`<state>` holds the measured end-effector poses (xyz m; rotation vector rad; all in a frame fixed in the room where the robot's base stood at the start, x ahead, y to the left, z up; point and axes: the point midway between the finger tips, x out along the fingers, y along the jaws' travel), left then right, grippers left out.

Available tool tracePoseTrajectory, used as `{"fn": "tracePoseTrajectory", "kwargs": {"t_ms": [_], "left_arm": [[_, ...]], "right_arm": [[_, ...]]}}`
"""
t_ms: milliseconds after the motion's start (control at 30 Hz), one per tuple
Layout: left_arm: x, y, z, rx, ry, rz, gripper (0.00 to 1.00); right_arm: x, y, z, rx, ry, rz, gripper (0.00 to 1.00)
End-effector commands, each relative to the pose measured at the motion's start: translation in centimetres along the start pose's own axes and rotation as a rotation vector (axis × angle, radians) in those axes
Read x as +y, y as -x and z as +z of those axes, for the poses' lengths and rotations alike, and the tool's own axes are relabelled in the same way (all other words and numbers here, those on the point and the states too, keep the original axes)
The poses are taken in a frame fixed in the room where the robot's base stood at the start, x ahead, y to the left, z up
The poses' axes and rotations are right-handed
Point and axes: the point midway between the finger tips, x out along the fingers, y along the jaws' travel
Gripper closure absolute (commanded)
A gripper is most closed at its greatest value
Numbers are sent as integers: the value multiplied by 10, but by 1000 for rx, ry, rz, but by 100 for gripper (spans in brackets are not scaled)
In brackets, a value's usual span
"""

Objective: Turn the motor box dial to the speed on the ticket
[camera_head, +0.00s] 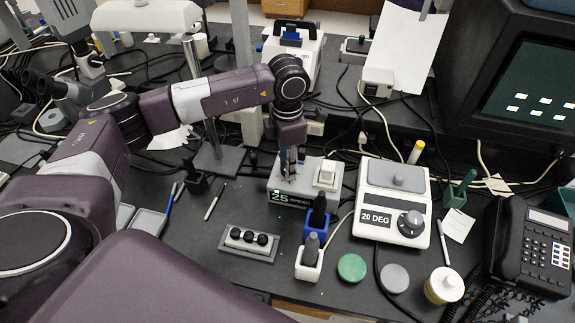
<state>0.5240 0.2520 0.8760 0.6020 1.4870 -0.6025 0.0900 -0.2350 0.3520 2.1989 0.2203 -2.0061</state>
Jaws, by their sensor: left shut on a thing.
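The motor box (333,188) is a grey box on the dark bench, a little right of centre. Its front display (279,197) reads 25, with SPEED printed beside it. A pale square block (326,175) sits on its right top. My left gripper (289,172) points down onto the left part of the box top and is shut on the dial, which the fingers mostly hide. A small white paper (457,225) lies at the right, perhaps the ticket; I cannot read any writing on it. My right gripper is not in view.
A white device marked 20 DEG (376,219) with a knob stands right of the motor box. Blue (318,219) and white (309,262) holders stand close in front. A telephone (527,244) is at the far right. Cables run behind. Bench around the pen (214,201) is fairly clear.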

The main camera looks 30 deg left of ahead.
Motion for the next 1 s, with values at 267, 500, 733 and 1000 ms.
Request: {"fn": "tracePoseTrajectory", "kwargs": {"t_ms": [267,500,733,1000], "left_arm": [[2,2,2,-6,1,4,99],[1,2,1,-4,1,3,57],[0,1,1,-2,1,1,57],[1,32,1,-5,1,4,57]], "right_arm": [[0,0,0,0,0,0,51],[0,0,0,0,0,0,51],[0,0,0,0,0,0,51],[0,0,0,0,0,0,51]]}}
